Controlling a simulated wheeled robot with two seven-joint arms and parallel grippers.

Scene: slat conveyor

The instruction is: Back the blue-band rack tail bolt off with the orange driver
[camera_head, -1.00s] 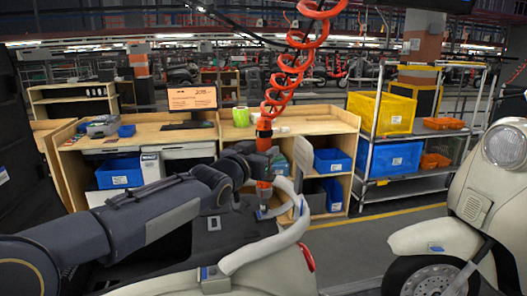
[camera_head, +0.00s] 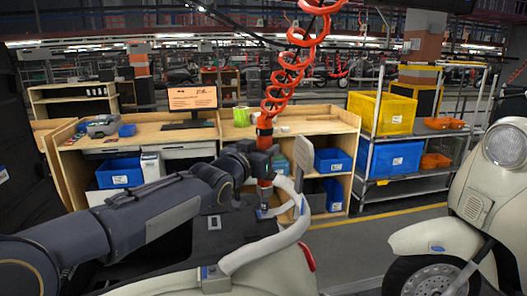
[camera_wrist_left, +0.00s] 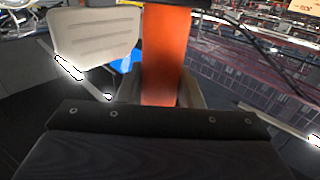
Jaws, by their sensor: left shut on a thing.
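The orange driver (camera_head: 264,138) hangs upright below a coiled orange hose, and its lower end is down at the rear rack. My left gripper (camera_head: 262,163) is shut around the driver's body. The driver's orange body (camera_wrist_left: 166,58) also fills the middle of the left wrist view. The pale tube rack (camera_head: 262,248) rises over the tail of the near scooter. The tail bolt is too small or hidden to make out. My right gripper is not in view.
A pale plate (camera_head: 304,165) stands up beside the driver, and it also shows in the left wrist view (camera_wrist_left: 95,35). Another cream scooter (camera_head: 489,205) is at the right. A wooden bench (camera_head: 170,130) and a wheeled shelf (camera_head: 415,170) stand behind.

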